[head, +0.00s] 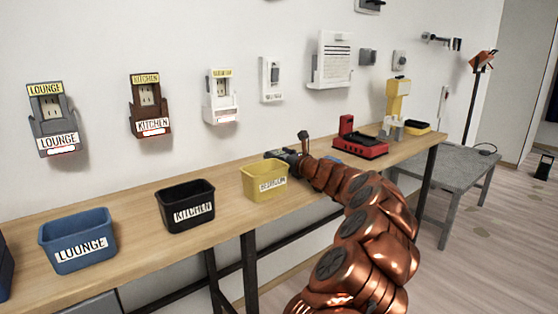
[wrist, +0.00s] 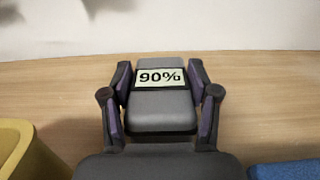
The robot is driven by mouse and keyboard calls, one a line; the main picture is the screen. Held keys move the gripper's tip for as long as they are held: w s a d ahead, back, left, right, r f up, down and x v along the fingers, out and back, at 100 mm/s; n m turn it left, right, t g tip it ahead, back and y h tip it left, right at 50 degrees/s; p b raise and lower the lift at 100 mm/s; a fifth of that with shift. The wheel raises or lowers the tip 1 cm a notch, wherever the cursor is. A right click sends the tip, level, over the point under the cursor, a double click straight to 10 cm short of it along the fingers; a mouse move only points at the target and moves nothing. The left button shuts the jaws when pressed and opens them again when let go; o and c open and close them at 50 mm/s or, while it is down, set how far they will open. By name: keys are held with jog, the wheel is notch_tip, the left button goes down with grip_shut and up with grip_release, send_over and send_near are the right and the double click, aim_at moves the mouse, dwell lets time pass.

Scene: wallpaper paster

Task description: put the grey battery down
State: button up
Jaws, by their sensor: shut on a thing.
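The grey battery (wrist: 162,111) has a pale label reading "90%" and lies between the fingers of my gripper (wrist: 160,100) in the wrist view. My gripper is shut on its two sides. In the head view my gripper (head: 284,155) is just behind the yellow bin, over the back of the wooden workbench (head: 120,200). The battery is small and hard to make out there. I cannot tell whether the battery touches the bench top.
The yellow bin (head: 265,182) is close by, left in the wrist view (wrist: 35,155). A blue thing (wrist: 285,171) is at the lower right there. Black (head: 186,205) and blue (head: 77,240) bins stand further left. A red device (head: 360,145) stands to the right. Bare wood lies beyond the battery, before the wall.

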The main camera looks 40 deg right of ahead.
jog(key=shift+f, duration=0.2)
jog(key=o, duration=1.3)
jog(key=shift+o, duration=0.2)
